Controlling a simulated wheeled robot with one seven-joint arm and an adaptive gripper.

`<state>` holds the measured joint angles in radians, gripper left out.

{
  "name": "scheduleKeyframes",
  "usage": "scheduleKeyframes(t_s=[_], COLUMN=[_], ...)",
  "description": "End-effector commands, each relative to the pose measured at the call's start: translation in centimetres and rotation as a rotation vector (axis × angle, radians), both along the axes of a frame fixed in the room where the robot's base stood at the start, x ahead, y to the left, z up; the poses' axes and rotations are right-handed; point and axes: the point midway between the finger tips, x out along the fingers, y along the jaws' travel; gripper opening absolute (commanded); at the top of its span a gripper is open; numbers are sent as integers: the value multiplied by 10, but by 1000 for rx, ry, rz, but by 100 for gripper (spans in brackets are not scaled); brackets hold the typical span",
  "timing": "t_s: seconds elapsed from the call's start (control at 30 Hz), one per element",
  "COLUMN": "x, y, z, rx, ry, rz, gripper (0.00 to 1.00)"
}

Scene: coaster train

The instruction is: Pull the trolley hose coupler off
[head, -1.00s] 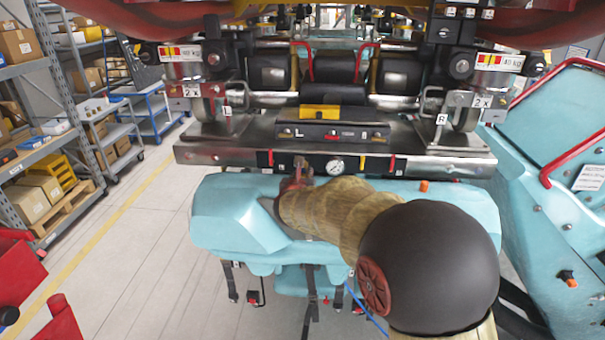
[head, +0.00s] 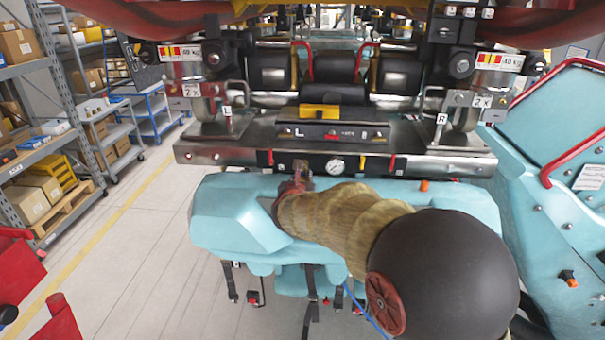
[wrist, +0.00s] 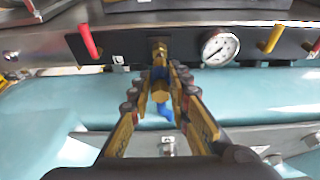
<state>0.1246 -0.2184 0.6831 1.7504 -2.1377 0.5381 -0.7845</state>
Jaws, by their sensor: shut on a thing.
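The hose coupler (wrist: 160,92), brass with blue parts, sits between the fingers of my gripper (wrist: 162,76) in the wrist view. My gripper is shut on it, just below the dark front panel of the trolley (wrist: 130,42). A brass fitting (wrist: 158,50) on that panel is straight above the coupler, left of the round gauge (wrist: 220,47). Whether the coupler still touches the fitting I cannot tell. In the head view my gripper (head: 300,178) is at the panel's lower edge, and my forearm hides much of the coupler and hose.
Red and yellow levers (wrist: 88,40) stick out from the panel on both sides. A teal train body (head: 235,205) lies below the trolley, close under my arm. A teal seat part with a red bar (head: 575,155) stands at right.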

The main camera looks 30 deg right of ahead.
Motion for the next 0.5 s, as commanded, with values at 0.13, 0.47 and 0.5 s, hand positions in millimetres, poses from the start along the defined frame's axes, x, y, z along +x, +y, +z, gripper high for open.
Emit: scheduleKeyframes(t_s=[0.13,0.47,0.5], x=[-4,-14,-15], y=[3,10,11], z=[1,1,1], rx=[0,0,0], ry=[-2,-2,-2], rz=[1,0,1], gripper=[0,0,0])
